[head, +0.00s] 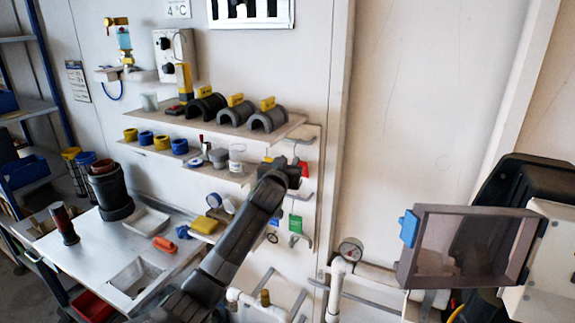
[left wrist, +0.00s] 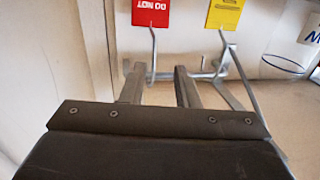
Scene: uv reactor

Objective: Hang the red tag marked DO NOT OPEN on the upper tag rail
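The red tag (left wrist: 152,12) with upside-down "DO NOT" lettering is at the top of the left wrist view, at the end of a wire hook. In the head view a bit of red (head: 303,168) shows just beside my left gripper (head: 286,170). In the left wrist view my left gripper (left wrist: 160,87) has its two fingers apart, with nothing clearly held between them. The tag lies beyond the fingertips. A grey wire rail (left wrist: 205,75) with hooks runs near the fingers. In the head view my arm and gripper hide part of the tag board. My right gripper is not seen.
A yellow tag (left wrist: 225,13) is beside the red one. A clear beaker (head: 237,157) stands on the lower shelf, close to the gripper. A green tag (head: 295,224) hangs lower. Shelves of pipe shells (head: 267,118) are above left. A windowed door (head: 408,270) stands at right.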

